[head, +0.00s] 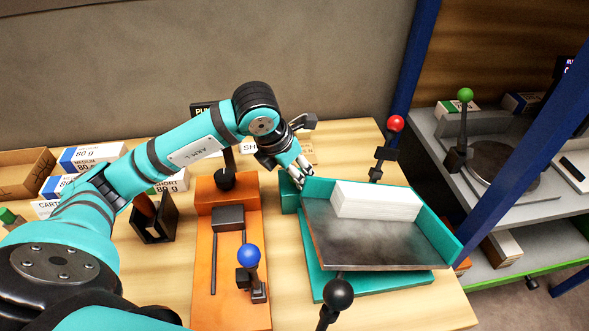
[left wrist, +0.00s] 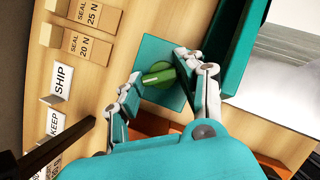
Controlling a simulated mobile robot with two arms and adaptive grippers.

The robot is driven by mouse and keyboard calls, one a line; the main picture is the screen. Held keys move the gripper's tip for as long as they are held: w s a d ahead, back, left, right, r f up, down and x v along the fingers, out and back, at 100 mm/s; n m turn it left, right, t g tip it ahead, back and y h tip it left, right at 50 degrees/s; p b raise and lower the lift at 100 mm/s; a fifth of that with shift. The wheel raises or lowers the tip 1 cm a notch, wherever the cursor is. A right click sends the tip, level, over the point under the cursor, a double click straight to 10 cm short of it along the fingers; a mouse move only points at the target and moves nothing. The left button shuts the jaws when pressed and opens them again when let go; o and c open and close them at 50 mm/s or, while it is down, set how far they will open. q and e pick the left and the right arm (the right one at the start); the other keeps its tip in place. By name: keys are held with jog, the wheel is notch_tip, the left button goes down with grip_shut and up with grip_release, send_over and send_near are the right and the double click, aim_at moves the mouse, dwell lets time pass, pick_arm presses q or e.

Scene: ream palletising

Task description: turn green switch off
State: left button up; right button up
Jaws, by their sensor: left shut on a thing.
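The green switch (left wrist: 157,74) is a round knob with a raised grip bar on a teal plate (left wrist: 160,45), seen in the left wrist view. My left gripper (left wrist: 160,72) has its fingers on opposite sides of the knob and is shut on it. In the head view my left gripper (head: 302,175) reaches down at the back left corner of the teal tray, and the knob is hidden there. The bar lies at a slant in the wrist picture; I cannot read any on or off mark. My right gripper is not in view.
The teal tray (head: 448,237) with a white paper stack (head: 376,201) stands right beside the gripper. An orange unit (head: 206,277) with a blue-knobbed lever (head: 249,256) is left of it. A red-knobbed lever (head: 396,124) stands behind. Label blocks (left wrist: 66,83) line the table.

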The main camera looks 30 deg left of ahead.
pick_arm(q)
jog(key=o, duration=1.2)
jog(key=shift+a, duration=0.1)
jog(key=shift+c, duration=0.2)
jog(key=v, duration=0.8)
jog(key=shift+a, duration=0.1)
